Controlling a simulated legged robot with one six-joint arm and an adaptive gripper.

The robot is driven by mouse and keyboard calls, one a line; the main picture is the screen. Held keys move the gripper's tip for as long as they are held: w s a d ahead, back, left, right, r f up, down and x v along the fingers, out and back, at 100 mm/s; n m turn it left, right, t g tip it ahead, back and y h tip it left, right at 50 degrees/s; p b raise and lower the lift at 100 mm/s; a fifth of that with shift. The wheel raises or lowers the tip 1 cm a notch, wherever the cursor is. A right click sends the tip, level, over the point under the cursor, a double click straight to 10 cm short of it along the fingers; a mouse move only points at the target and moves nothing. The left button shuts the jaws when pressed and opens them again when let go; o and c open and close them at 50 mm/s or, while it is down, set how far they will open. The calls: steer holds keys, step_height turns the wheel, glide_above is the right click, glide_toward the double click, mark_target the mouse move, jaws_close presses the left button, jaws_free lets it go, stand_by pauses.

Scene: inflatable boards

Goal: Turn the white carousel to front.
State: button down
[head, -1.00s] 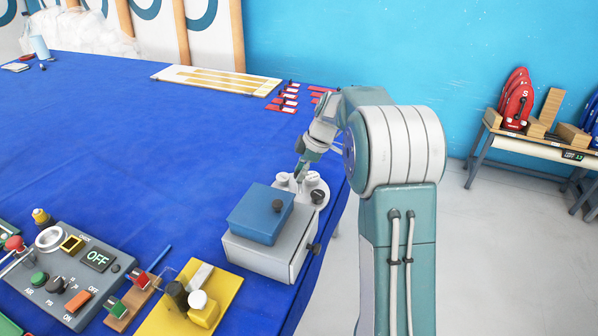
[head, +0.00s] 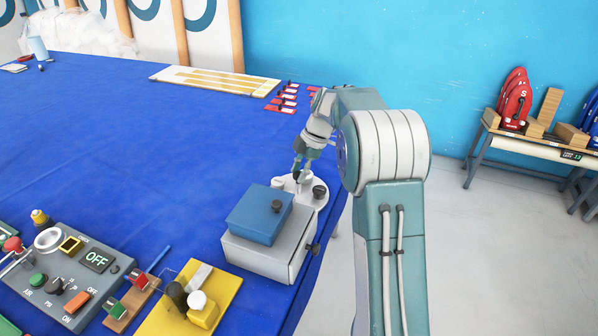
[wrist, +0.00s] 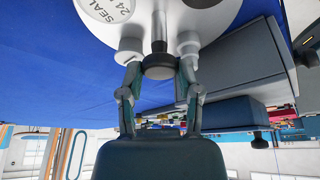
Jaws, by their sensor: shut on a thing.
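The white carousel (head: 308,200) is a round disc with several small fittings, behind the grey box at the table's right edge. One dark fitting (head: 319,190) is at its right and a white one (head: 278,183) at its left. My gripper (head: 297,174) reaches down over the disc from behind. In the wrist view the fingers (wrist: 159,78) are shut on a dark round knob (wrist: 159,66) on a metal post. The disc (wrist: 165,22) fills the top there, with a round label reading SEAL 24 (wrist: 106,8). White fittings sit by both fingers.
A grey box (head: 265,252) with a blue block (head: 260,213) on top stands in front of the carousel. A yellow plate (head: 190,310) and a control panel showing OFF (head: 75,270) are at the front left. The blue table (head: 150,140) is clear in the middle.

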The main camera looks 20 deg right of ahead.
steer(key=shift+f, duration=0.2)
steer(key=shift+c, duration=1.5)
jaws_free()
steer(key=shift+d, duration=0.1)
steer(key=shift+r, duration=0.1)
steer(key=v, duration=1.1)
steer(key=shift+w+d+r, duration=0.15)
steer(key=shift+d+r, duration=0.1)
steer(key=shift+r, duration=0.1)
